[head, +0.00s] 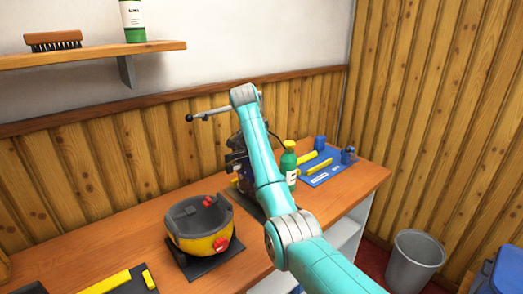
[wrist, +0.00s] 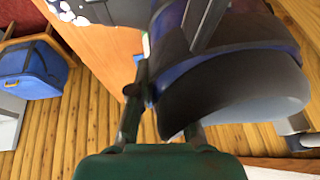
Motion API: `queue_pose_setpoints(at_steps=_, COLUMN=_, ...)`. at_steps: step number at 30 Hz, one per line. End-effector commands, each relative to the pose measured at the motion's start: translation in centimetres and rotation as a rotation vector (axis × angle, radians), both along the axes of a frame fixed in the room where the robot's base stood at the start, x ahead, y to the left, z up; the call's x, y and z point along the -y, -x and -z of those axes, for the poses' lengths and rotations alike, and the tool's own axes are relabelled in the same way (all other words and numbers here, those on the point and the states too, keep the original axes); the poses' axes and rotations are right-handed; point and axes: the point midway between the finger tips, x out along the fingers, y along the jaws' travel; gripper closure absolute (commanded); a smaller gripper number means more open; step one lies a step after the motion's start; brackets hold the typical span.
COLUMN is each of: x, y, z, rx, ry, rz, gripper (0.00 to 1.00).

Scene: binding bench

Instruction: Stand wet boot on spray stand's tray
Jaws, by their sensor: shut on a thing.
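The boot (wrist: 230,75) fills the upper right of the wrist view, dark with blue parts and a pale grey end. My gripper (wrist: 165,100) is shut on it; the dark left finger shows beside the boot, and the boot hides much of the right one. In the head view, my teal arm hides most of the gripper and boot; dark parts (head: 236,160) show left of the arm, above the bench. A thin grey bar (head: 210,113) extends left near the arm's top, perhaps part of the spray stand. I cannot clearly make out the stand's tray.
A yellow and grey round device (head: 200,232) sits on the bench (head: 95,235) at the left. A green bottle (head: 289,166) and a blue tray (head: 328,172) with yellow tools are right of my arm. A grey bin (head: 413,262) stands on the floor.

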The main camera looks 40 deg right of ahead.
Motion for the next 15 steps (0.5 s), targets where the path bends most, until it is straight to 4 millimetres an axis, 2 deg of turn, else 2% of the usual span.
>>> queue_pose_setpoints(at_steps=4, x=0.03, y=-0.04, z=-0.07, rx=0.004, ry=0.002, rz=0.0, gripper=1.0)
queue_pose_setpoints(at_steps=5, x=0.03, y=-0.05, z=-0.09, rx=0.004, ry=0.002, rz=0.0, gripper=0.75)
queue_pose_setpoints(at_steps=7, x=0.02, y=-0.05, z=-0.05, rx=0.003, ry=0.002, rz=0.0, gripper=0.58)
queue_pose_setpoints(at_steps=8, x=0.02, y=-0.04, z=-0.03, rx=0.003, ry=0.002, rz=0.0, gripper=0.53)
queue_pose_setpoints(at_steps=15, x=-0.02, y=0.03, z=0.36, rx=-0.003, ry=-0.002, rz=0.0, gripper=0.53)
